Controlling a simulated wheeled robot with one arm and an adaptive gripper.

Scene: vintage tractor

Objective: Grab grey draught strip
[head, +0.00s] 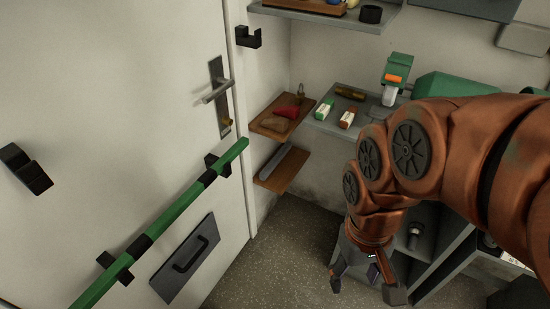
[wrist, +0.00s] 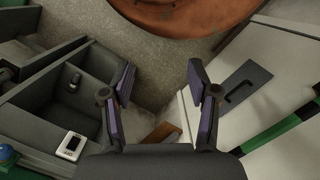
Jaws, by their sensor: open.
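A long grey strip (head: 275,159), which looks like the draught strip, lies on the lower small wooden shelf (head: 284,178) in the corner beside the door. My gripper (head: 366,286) is open and empty, pointing down to the right of that shelf and apart from it. In the wrist view, my gripper's two fingers (wrist: 160,85) are spread with bare floor between them. A piece of brown wood (wrist: 164,131), probably a shelf, shows beyond the fingers there; I cannot make out the strip in that view.
An upper wooden shelf (head: 262,124) with a red item sits just above the strip. A green bar (head: 186,203) crosses the white door (head: 105,90). A grey shelf (head: 335,122) holds small items at right. Open grey compartments (wrist: 60,110) lie left in the wrist view. Floor (head: 275,255) is clear.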

